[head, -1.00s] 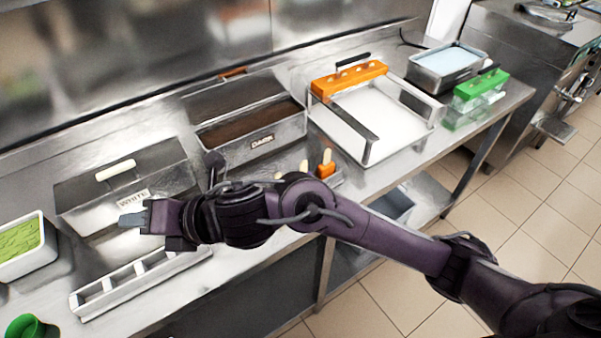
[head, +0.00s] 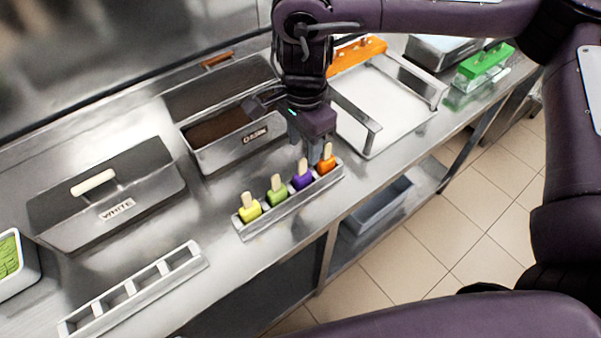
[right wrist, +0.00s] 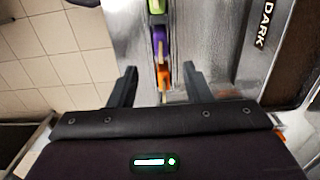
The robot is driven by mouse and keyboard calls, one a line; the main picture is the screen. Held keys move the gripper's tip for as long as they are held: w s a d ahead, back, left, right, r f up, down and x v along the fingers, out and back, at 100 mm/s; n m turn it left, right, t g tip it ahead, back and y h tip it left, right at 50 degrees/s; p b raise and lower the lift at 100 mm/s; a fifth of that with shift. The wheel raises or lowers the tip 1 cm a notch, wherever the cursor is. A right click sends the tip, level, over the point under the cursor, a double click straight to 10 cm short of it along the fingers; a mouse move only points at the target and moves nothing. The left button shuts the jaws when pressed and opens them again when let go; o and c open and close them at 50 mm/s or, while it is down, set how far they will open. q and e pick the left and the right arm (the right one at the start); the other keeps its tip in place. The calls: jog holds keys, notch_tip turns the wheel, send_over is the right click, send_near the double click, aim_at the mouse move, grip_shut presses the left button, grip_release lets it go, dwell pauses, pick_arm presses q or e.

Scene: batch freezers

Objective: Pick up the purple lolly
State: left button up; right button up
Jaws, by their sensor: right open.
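The purple lolly (head: 302,181) stands upright with its stick up in a metal rack (head: 290,211), between the green lolly (head: 277,193) and the orange lolly (head: 326,163). It also shows in the right wrist view (right wrist: 159,38), beyond the orange lolly. My right gripper (head: 306,150) is open and empty, pointing down above the rack's orange end, just behind the lollies. In the right wrist view its fingers (right wrist: 160,77) stand apart on either side of the orange lolly's line. My left gripper is not in view.
A yellow lolly (head: 249,208) stands at the rack's left end. Behind is an open bin marked DARK (head: 226,153); left is a lidded WHITE bin (head: 110,195). An empty rack (head: 135,292) lies at the front left. A white-topped tray with an orange bar (head: 385,105) stands at the right.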

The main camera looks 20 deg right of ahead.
aim_at(303, 159)
jog(key=shift+s+f, duration=0.1)
jog(key=shift+f, duration=0.75)
jog(key=shift+f+p, duration=0.45)
jog(key=shift+f, duration=2.5)
jog(key=shift+c, duration=0.3)
grip_shut()
